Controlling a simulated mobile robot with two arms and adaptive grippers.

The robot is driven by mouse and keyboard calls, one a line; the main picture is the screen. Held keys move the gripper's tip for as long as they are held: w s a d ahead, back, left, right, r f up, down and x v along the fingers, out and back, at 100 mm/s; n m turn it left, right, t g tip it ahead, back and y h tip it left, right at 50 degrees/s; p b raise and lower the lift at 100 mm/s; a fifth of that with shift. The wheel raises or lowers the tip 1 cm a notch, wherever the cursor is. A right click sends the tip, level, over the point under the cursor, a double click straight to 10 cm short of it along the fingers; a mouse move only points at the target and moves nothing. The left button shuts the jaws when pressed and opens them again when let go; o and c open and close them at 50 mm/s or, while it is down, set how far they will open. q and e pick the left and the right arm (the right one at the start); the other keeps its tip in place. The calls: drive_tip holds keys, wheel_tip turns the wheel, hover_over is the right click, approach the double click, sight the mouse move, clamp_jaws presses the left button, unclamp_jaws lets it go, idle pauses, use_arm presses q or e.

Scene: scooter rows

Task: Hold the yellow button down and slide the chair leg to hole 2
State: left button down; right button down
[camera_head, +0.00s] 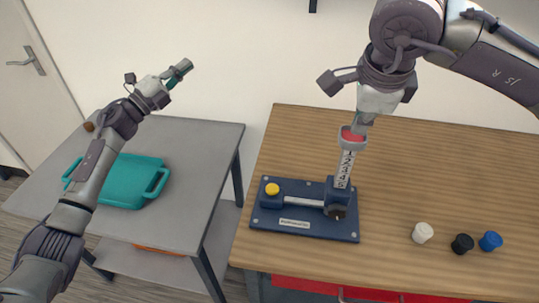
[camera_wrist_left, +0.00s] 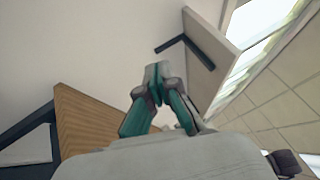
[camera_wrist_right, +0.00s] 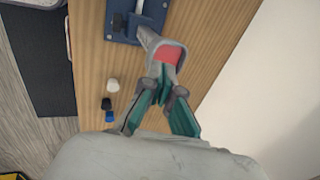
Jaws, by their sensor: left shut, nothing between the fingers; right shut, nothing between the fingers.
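The chair leg (camera_head: 346,170), a light numbered tube with a red-and-grey top end, stands slightly tilted in the blue holder (camera_head: 334,192) on a dark blue base plate (camera_head: 265,224). The yellow button (camera_head: 272,189) is at the plate's left end, with nothing on it. My right gripper (camera_head: 359,122) is shut and empty at the leg's top end; I cannot tell whether it touches. The right wrist view shows its fingertips (camera_wrist_right: 165,71) over the leg's red top (camera_wrist_right: 168,54). My left gripper (camera_head: 183,68) is shut and empty, raised high, far left of the button. Which hole the leg is at is unclear.
The wooden table (camera_head: 460,170) has a white cap (camera_head: 423,232), a black cap (camera_head: 462,243) and a blue cap (camera_head: 490,241) at front right. A grey table (camera_head: 215,140) with a teal tray (camera_head: 120,198) stands at left, across a gap. The wood behind the plate is clear.

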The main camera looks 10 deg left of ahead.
use_arm(q)
drive_tip(key=s+d+m+g+h, duration=0.2)
drive_tip(key=d+m+g, duration=0.25)
drive_tip(key=d, duration=0.35)
drive_tip(key=s+d+m+g+h, duration=0.25)
drive_tip(key=d+m+g, duration=0.2)
drive_tip(key=d, duration=0.35)
drive_tip(key=m+g+y, duration=0.6)
drive_tip(key=m+y, duration=0.4)
drive_tip(key=y, duration=0.3)
hover_over(275, 186)
drive_tip(key=s+a, duration=0.1)
wheel_tip(275, 186, down, 11)
drive_tip(key=shift+s+a+f, duration=0.1)
drive_tip(key=shift+f, duration=2.5)
drive_tip(key=shift+f, duration=0.2)
